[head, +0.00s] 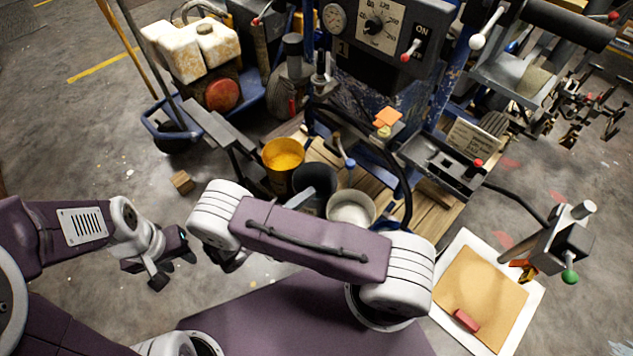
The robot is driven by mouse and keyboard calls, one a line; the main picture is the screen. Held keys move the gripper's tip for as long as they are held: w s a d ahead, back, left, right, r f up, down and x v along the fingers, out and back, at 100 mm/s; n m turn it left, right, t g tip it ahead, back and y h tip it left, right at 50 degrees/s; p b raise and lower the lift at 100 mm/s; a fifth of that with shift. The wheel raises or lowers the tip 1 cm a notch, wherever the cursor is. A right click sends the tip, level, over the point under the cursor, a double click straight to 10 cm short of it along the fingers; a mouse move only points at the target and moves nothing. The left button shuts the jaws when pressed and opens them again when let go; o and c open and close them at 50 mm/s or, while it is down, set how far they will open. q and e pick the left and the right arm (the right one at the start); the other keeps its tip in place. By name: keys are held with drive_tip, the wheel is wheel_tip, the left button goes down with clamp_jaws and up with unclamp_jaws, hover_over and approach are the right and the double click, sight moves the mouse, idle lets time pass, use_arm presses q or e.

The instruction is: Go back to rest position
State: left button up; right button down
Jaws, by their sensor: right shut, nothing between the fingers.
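My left gripper (172,268) hangs over the concrete floor at the lower left, at the end of my purple and white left arm. Its dark fingers stand apart with nothing between them. My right arm is folded across the lower middle of the view. My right gripper (232,262) shows only in part below the white joint of that arm. It is shut and empty, and the rest of it is hidden by the arm. Both grippers are close to each other and touch no object that I can see.
The line striper (388,25) with its dial panel stands ahead. A yellow paint bucket (283,157), a black bucket (315,180) and a white bucket (350,207) are just beyond my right arm. A small wooden block (181,181) lies on the floor. A board (485,285) bears a red block (466,321).

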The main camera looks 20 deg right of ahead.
drive_tip(key=shift+s+a, duration=0.2)
drive_tip(key=shift+a, duration=0.1)
